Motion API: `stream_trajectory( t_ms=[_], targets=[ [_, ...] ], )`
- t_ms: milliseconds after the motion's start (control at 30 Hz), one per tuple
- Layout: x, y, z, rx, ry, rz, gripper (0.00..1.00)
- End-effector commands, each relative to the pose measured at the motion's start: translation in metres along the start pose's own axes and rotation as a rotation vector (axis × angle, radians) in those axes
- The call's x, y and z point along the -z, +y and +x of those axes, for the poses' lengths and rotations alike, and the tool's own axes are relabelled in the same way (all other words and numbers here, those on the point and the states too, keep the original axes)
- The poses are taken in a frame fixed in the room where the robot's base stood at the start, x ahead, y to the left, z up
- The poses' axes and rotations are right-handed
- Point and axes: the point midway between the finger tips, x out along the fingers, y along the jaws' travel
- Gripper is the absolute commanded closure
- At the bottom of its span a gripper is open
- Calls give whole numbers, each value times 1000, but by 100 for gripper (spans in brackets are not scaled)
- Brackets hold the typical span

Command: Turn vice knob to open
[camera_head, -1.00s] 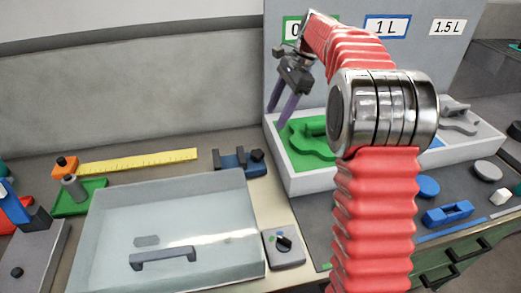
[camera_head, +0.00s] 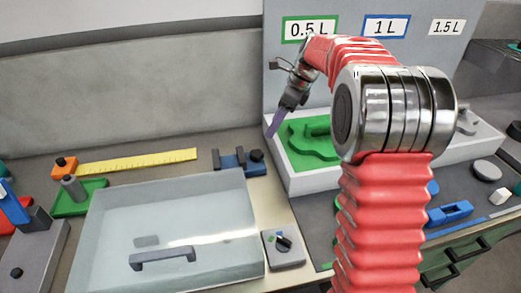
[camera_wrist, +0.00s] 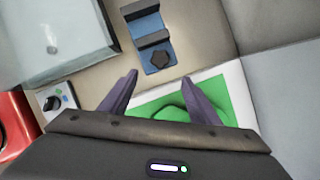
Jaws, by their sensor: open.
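The small vice is blue with dark jaws and stands on the bench behind the clear-lidded box. Its blue body (camera_head: 229,162) shows in the head view, with the dark knob (camera_head: 257,156) at its right end. In the wrist view the blue body (camera_wrist: 152,24) is at top centre, and the dark lobed knob (camera_wrist: 160,58) lies just beyond my fingertips, between their lines. My gripper (camera_head: 271,135) is above and right of the knob in the head view, pointing down-left. Its purple fingers (camera_wrist: 160,76) are apart and empty, not touching the knob.
A white tray (camera_head: 310,184) with a green insert (camera_head: 306,158) is right of the vice, under my gripper. The clear-lidded box (camera_head: 100,235) is in front. A rotary switch (camera_head: 283,249) stands right of the box. A yellow ruler (camera_head: 140,162) lies left of the vice.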

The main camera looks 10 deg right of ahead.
Motion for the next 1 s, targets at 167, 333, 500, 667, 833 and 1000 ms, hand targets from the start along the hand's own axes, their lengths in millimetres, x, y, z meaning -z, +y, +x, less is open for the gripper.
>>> stream_trajectory(
  t_ms=[167,333,500,667,833,1000],
  targets=[
    [0,0,15,-3,1,0,44],
    [0,1,38,-4,1,-1,44],
    [0,1,64,-3,0,-1,44],
    [0,1,90,-4,1,-2,44],
    [0,1,115,-3,1,-1,44],
    [0,0,132,-2,0,0,44]
  ],
)
